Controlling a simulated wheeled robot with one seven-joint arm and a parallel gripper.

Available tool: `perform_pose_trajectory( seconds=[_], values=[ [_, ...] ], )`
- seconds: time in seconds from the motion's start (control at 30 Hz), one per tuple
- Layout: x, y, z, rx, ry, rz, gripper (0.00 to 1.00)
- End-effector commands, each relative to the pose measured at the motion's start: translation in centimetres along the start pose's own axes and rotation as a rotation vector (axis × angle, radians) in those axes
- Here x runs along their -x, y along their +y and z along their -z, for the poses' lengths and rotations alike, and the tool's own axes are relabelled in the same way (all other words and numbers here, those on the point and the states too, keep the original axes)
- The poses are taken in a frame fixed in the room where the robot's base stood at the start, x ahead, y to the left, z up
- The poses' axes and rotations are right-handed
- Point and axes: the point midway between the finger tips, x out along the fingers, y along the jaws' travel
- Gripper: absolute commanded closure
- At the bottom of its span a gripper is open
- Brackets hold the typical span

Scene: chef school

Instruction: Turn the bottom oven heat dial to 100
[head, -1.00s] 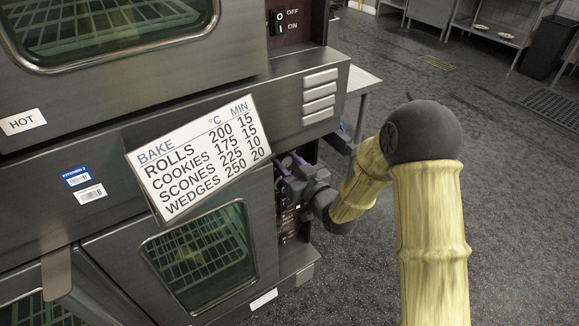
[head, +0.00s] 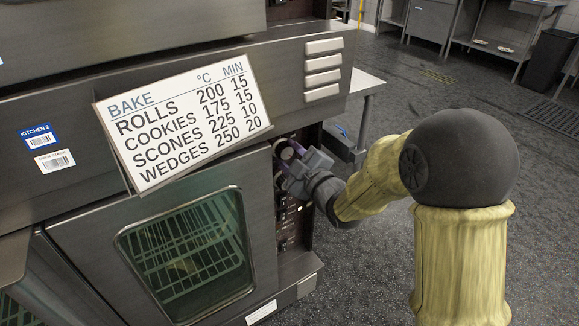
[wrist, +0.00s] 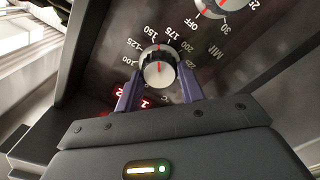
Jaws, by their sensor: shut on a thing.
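The bottom oven heat dial (wrist: 158,68) is a round knob with a pale face, a red mark and a dark base, on a dark panel. Numbers from 100 through 125, 150, 175 and 200 curve around it. Its red mark points up in the wrist view, around 150 to 175. My gripper (wrist: 160,84) has its purple fingers on either side of the dial and is shut on it. In the head view my gripper (head: 288,160) is at the control panel right of the bottom oven door (head: 190,255); the dial is largely hidden there.
A second dial (wrist: 213,5), with a minutes scale and OFF, sits beside the heat dial. Red digits (wrist: 125,105) show partly behind my gripper. A tilted bake chart (head: 185,115) sticks out left of the panel. Open floor (head: 400,100) lies to the right.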

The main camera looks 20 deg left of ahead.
Motion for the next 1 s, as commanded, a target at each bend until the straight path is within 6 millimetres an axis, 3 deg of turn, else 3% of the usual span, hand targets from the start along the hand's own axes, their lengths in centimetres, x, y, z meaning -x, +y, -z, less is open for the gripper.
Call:
perform_pose_trajectory(
  seconds=[1.0],
  values=[
    [0.12, -0.97, -0.87, 0.965, -0.004, 0.004, 0.84]
  ],
)
